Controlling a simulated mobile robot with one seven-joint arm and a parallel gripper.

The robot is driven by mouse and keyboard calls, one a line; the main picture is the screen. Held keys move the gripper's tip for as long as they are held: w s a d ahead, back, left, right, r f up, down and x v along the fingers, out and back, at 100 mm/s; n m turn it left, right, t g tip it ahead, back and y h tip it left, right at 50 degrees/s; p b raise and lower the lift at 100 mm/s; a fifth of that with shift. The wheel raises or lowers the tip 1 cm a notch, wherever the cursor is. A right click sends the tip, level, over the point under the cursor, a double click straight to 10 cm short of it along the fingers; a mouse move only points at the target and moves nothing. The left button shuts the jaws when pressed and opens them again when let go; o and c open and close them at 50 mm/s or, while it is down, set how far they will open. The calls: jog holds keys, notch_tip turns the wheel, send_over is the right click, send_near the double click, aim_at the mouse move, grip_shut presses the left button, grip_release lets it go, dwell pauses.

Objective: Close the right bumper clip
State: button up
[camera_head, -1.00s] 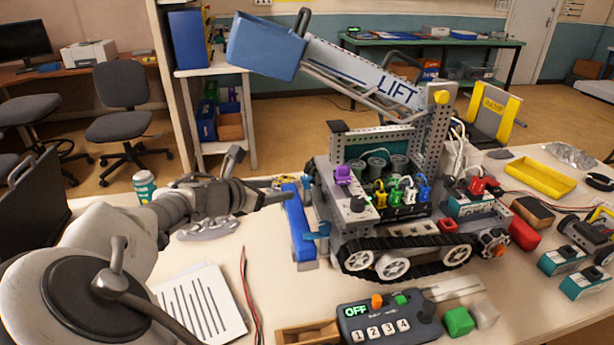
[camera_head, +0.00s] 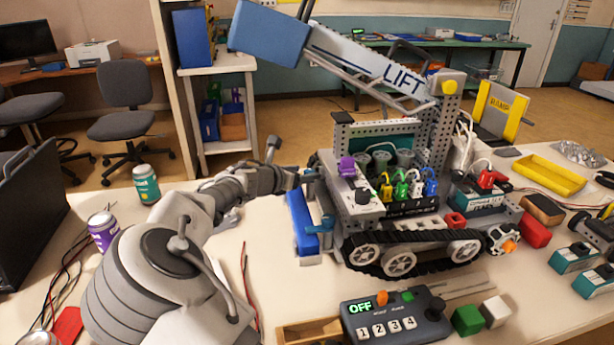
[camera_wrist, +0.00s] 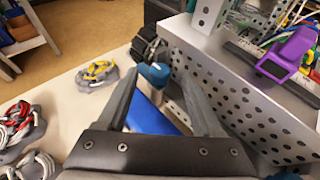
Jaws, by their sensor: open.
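The tracked model robot (camera_head: 400,215) stands on the table with a blue bumper bar (camera_head: 302,228) along its left end. A teal clip (camera_head: 324,224) shows at the bumper's near end in the head view. In the wrist view, another teal-blue clip (camera_wrist: 156,74) sits by the perforated grey side plate (camera_wrist: 235,95), between and just beyond my fingertips. The blue bumper (camera_wrist: 152,118) shows below it. My gripper (camera_wrist: 159,66) is open and empty; in the head view it (camera_head: 308,178) is above the bumper's far end. I cannot tell whether the far clip is latched.
An OFF-labelled control box (camera_head: 392,318), a wooden tray (camera_head: 308,332) and green (camera_head: 467,320) and white blocks lie in front. A purple can (camera_head: 103,232) and a teal can (camera_head: 146,185) stand left. Coiled cables (camera_wrist: 97,72) lie beyond the bumper in the wrist view.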

jog(key=shift+x, duration=1.15)
grip_shut()
